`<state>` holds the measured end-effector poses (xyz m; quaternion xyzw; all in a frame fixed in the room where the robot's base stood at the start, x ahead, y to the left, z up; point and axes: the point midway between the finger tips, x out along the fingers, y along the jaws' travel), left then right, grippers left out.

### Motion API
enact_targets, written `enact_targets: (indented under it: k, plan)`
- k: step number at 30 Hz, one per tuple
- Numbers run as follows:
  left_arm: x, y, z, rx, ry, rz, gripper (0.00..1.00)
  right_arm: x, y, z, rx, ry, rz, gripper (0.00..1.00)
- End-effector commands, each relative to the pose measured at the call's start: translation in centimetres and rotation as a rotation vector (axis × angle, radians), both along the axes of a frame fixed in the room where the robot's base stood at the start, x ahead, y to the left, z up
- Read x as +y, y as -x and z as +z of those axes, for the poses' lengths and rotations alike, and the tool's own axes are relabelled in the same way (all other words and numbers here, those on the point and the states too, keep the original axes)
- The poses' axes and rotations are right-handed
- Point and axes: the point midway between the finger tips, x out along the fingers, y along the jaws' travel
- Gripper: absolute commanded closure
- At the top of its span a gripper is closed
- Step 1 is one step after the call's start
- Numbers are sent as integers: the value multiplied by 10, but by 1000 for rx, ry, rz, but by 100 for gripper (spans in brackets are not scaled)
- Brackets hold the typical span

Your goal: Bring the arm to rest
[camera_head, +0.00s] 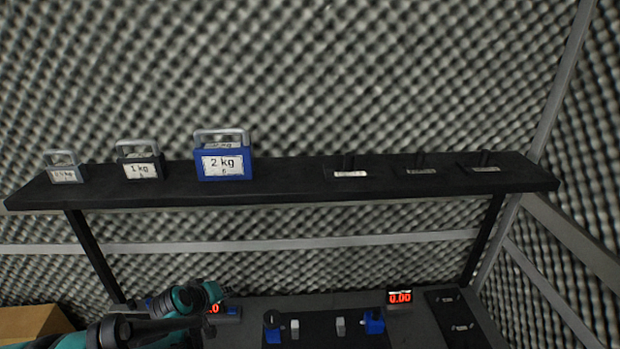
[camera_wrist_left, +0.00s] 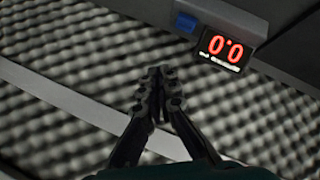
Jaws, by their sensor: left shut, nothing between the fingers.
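My left arm (camera_head: 195,297) comes in low at the left of the head view, teal and black, in front of the bench's left display. My left gripper shows clearly in the left wrist view (camera_wrist_left: 156,82), with its black fingers together and nothing between them. Behind the fingertips is the foam wall (camera_wrist_left: 60,120). A red-digit display (camera_wrist_left: 222,48) reading 0.0 is up and right of the fingertips, apart from them. In the head view my arm partly covers this display (camera_head: 214,309). My right gripper does not show.
A black shelf (camera_head: 290,187) carries weights marked 1 kg (camera_head: 140,165) and 2 kg (camera_head: 223,160), a smaller grey weight (camera_head: 64,169) and dark pegged stands (camera_head: 349,168). The bench below holds another display (camera_head: 399,298) and blue fixtures (camera_head: 374,322). A cardboard box (camera_head: 30,322) is lower left.

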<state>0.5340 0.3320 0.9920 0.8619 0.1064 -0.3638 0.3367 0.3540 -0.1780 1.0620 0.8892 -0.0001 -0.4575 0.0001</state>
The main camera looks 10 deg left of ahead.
Motion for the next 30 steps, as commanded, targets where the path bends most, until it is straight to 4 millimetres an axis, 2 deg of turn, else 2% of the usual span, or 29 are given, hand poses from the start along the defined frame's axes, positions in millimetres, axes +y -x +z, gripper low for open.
enact_targets:
  k: [5,9,15,18,22,26,30]
  plan:
    - [-34,18,17,32,-62,-75,100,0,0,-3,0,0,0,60]
    - [-78,51,36,72,-164,-185,100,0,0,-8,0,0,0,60]
    - [-126,111,51,117,-323,-343,100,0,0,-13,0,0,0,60]
    - [-140,139,53,131,-396,-411,100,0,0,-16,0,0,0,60]
    - [-150,165,52,140,-466,-473,100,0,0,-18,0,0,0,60]
    - [-153,178,51,144,-505,-504,100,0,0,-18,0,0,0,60]
    - [-154,181,51,145,-516,-511,100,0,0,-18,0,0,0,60]
